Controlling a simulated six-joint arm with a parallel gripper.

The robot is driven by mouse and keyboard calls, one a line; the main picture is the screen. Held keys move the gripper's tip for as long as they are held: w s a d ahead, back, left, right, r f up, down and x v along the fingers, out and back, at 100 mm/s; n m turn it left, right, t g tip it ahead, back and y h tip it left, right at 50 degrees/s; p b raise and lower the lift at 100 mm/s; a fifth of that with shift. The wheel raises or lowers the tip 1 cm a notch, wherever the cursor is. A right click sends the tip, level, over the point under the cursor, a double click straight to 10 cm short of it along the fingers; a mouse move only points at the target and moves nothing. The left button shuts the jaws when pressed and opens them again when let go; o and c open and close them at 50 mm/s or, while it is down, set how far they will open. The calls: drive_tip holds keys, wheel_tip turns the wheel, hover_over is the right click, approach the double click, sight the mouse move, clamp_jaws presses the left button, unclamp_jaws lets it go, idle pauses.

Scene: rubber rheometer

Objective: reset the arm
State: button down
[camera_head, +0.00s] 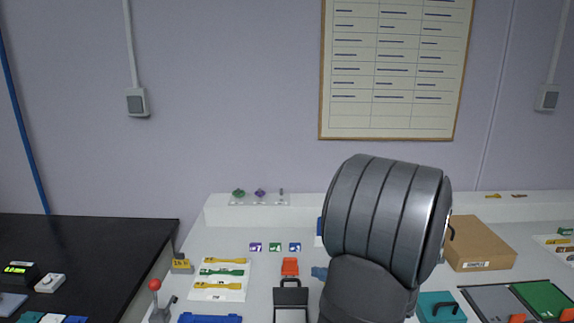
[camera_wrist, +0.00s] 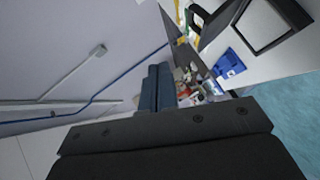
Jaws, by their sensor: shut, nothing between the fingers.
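My gripper (camera_wrist: 158,72) shows in the wrist view. Its two dark fingers lie side by side, shut and empty, beyond the broad dark gripper body at the bottom. It is tilted, with wall and bench edge behind it, and touches nothing that I can see. In the head view my grey arm link stands large right of centre and hides part of the bench; the gripper itself does not show there.
A black bench (camera_head: 100,243) stands left. A framed chart (camera_head: 397,70) hangs behind.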

hover_over(297, 292)
drive_tip(key=f, duration=0.4)
drive_tip(key=shift+w+d+f, duration=0.2)
drive_tip(key=shift+w, duration=0.1)
drive_tip(key=w+f, duration=0.3)
drive_tip(key=shift+a, duration=0.15)
drive_tip(key=shift+s+r, duration=0.2)
drive_tip(key=shift+s, duration=0.9)
drive_tip(key=shift+s+f, duration=0.1)
drive_tip(key=shift+s, duration=0.1)
